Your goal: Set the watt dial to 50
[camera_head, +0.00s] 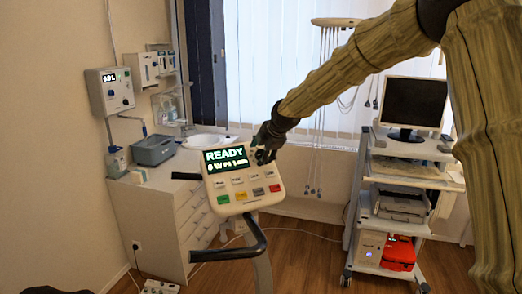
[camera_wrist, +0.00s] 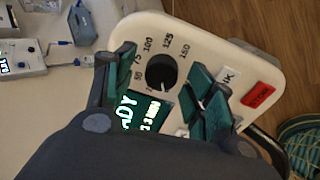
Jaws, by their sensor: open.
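The watt dial is a round black knob (camera_wrist: 161,72) on the white console (camera_wrist: 215,52), with 50, 75, 100, 125 and 150 printed around it. Its pointer setting is too small to read surely. My gripper (camera_wrist: 164,66) is open, its green-padded fingers on either side of the knob in the wrist view; I cannot tell if they touch it. In the head view my gripper (camera_head: 263,153) is at the console's upper right corner and hides the dial. The green-lit display (camera_head: 226,159) reads READY, with a line below that seems to start with 0 W.
Console buttons (camera_head: 240,196) lie below the display, with a dark handlebar (camera_head: 240,250) in front. A drawer cabinet (camera_head: 165,215) with a sink stands at left. A wheeled cart (camera_head: 362,240) with a monitor (camera_head: 414,103) stands at right. Open wooden floor (camera_head: 310,245) lies between.

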